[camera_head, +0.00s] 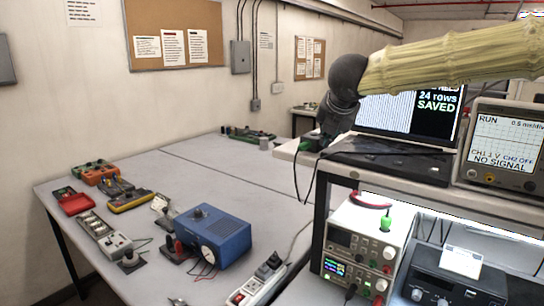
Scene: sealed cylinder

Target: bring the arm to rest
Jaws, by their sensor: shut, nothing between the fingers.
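My arm in its pale ribbed sleeve (450,68) reaches in from the upper right, in front of the laptop (400,115). It ends in a dark rounded wrist, and my gripper (326,128) hangs below it, pointing down. The gripper is small and dark here; it looks shut and empty. Its tips are close to a green-and-black item (314,143) on the edge of the raised shelf; I cannot tell whether they touch. The laptop screen reads "24 rows SAVED".
An oscilloscope (504,148) stands right of the laptop. Below the shelf are a power supply (360,250) and a dark instrument (450,280). The grey table (110,188) holds a blue box (212,235), several meters and a power strip (258,283). Its far middle is mostly clear.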

